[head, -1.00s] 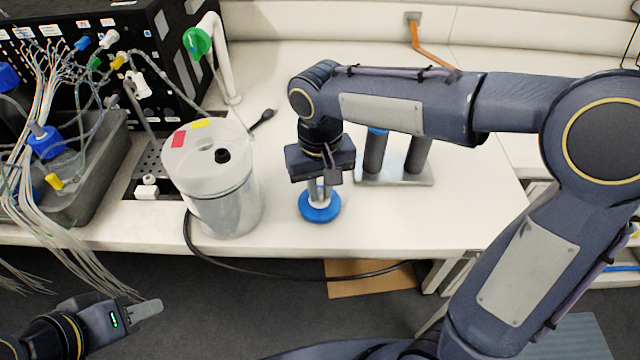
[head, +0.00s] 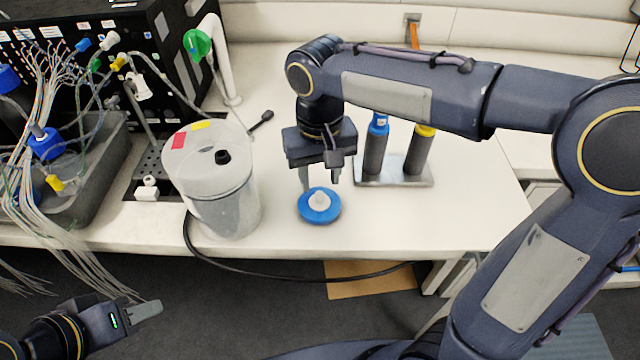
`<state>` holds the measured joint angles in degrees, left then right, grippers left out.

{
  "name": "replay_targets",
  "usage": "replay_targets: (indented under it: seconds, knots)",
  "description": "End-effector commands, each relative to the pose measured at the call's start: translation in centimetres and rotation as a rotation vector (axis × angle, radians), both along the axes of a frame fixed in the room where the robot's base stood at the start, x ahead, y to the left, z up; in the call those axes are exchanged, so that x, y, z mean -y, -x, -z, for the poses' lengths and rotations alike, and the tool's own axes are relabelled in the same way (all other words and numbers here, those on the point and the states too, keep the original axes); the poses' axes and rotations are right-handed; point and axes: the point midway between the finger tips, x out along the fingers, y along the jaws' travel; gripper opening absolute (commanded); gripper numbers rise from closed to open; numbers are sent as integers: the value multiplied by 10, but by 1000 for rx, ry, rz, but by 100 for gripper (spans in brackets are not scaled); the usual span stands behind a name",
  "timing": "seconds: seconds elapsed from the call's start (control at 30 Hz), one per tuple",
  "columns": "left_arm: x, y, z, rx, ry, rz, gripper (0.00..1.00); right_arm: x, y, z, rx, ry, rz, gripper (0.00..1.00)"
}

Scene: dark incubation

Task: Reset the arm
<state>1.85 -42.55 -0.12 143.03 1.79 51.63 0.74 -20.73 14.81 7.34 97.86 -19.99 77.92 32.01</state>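My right gripper (head: 320,180) is open and empty, pointing down just above and behind a round blue object with a pale knob (head: 319,206). That object sits flat on the white bench (head: 400,222), and its knob is clear of the fingers. My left gripper (head: 148,311) is at the lower left, in front of the bench over the dark floor. It is seen from the side, and its finger gap does not show.
A clear cylindrical container (head: 212,185) stands left of the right gripper. A metal rack (head: 396,172) with two dark tubes stands to the right. A black case (head: 90,60) and loose cables fill the left. The bench's right front is clear.

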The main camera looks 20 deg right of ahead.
Motion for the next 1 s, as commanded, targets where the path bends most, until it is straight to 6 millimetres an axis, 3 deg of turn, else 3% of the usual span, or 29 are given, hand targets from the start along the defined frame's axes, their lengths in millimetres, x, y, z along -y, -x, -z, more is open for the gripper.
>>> replay_targets:
  seconds: [0.1,0.23,0.67,0.83,1.0]
  knots:
    - [0,0,-3,0,0,0,36,0,-1,-20,2,-1,0,40]
    - [0,0,-4,0,0,0,36,0,0,-32,1,-1,1,40]
    - [0,0,-5,0,0,0,36,4,3,-36,3,-8,4,40]
    - [0,0,-9,0,0,0,36,37,30,-39,54,-90,25,40]
    - [0,0,-16,0,0,0,36,78,86,-30,177,-229,73,40]
